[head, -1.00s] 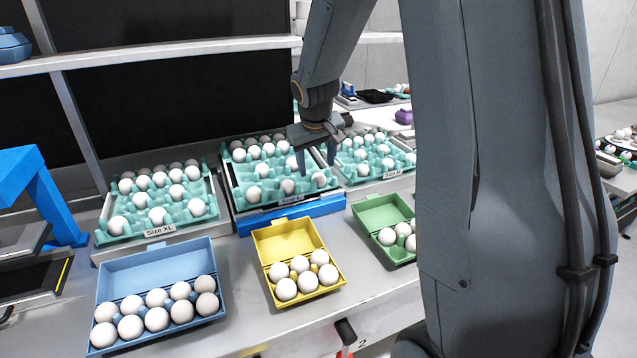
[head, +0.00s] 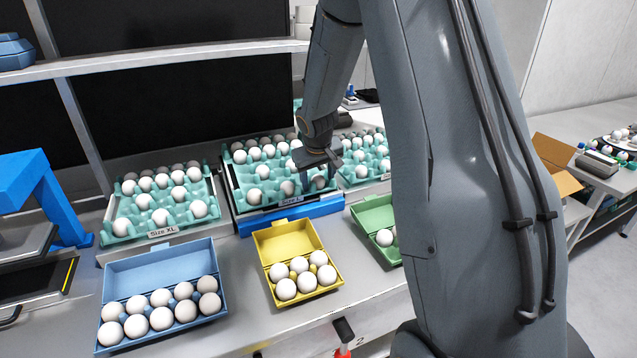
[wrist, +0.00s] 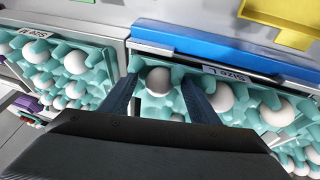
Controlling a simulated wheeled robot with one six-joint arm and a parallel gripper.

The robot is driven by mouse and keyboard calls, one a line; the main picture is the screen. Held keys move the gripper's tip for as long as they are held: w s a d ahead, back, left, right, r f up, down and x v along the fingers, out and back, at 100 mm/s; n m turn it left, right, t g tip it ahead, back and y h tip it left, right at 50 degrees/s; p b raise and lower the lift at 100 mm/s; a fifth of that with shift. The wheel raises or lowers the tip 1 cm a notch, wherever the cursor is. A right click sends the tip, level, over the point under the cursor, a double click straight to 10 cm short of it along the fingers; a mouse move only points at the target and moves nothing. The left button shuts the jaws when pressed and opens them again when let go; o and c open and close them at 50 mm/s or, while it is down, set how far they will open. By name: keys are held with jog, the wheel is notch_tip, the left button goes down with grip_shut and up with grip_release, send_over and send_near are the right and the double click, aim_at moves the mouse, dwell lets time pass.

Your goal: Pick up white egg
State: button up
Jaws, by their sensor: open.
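My gripper (head: 318,178) is open and points down over the front right corner of the middle teal tray (head: 243,205), labelled Size L. A white egg (wrist: 158,80) sits in that tray, between the two spread fingers (wrist: 160,88) in the wrist view. The fingers appear apart from the egg. In the head view the fingers partly hide this egg (head: 319,182). Other white eggs stand in the same tray, including one (head: 287,188) to the left and another (wrist: 221,97) beside a finger in the wrist view.
A Size XL tray (head: 125,236) is on the left and another teal tray (head: 352,183) on the right. Blue (head: 150,270), yellow (head: 285,238) and green (head: 372,214) cartons holding eggs stand in front. A shelf (head: 180,53) runs above the trays.

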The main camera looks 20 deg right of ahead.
jog(key=c, duration=0.7)
jog(key=shift+r, duration=0.15)
